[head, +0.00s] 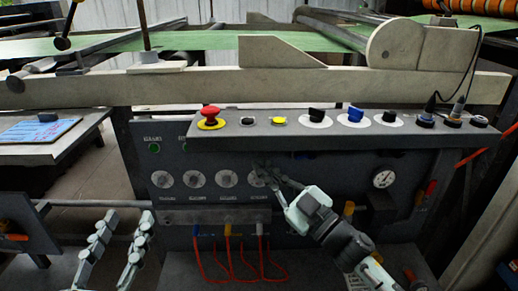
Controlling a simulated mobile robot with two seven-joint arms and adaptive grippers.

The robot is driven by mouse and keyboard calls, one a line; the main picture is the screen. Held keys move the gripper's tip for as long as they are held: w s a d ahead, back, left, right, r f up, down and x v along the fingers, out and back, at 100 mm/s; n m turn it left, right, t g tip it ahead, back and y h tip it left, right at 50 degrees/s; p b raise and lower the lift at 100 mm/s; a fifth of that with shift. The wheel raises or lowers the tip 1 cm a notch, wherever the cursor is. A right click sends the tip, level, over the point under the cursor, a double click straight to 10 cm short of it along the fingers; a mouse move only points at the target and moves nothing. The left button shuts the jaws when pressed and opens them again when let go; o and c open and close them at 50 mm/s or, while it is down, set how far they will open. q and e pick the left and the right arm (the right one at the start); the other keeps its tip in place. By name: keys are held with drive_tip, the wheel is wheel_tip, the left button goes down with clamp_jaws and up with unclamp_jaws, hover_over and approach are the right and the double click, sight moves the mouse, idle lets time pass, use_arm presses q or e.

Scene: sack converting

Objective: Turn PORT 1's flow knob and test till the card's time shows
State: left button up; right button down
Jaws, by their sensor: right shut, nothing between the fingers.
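Four pale round dials sit in a row on the dark front panel: the first dial (162,179), the second dial (194,179), the third dial (227,179) and the fourth dial (257,179). Their labels are too small to read, so I cannot tell which is PORT 1's flow knob. My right gripper (264,173) is shut and empty, its tips in front of the fourth dial and partly covering it; contact cannot be told. My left gripper (129,213) is open and empty at the lower left, apart from the panel. A blue-and-white sheet (40,130), possibly the card, lies at the left.
A ledge (260,131) above the dials carries a red mushroom button (210,114), a yellow button (278,121) and several knobs. A pressure gauge (383,179) is right of my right gripper. Red hoses (238,262) hang below the dials. A side table (45,153) stands left.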

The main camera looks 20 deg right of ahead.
drive_tip(key=shift+w+d, duration=0.2)
drive_tip(key=shift+w, duration=0.5)
drive_tip(key=shift+w+d, duration=0.2)
drive_tip(key=shift+w, duration=0.45)
drive_tip(key=shift+w+d, duration=0.2)
drive_tip(key=shift+w, duration=0.5)
drive_tip(key=shift+w+d, duration=0.1)
drive_tip(key=shift+w, duration=0.3)
drive_tip(key=shift+w+d+p, duration=0.15)
drive_tip(key=shift+w+p, duration=0.2)
drive_tip(key=shift+w, duration=0.05)
idle(3.2)
idle(1.5)
drive_tip(key=shift+s+a+p, duration=0.25)
drive_tip(key=shift+s+p, duration=0.05)
drive_tip(key=shift+s, duration=0.5)
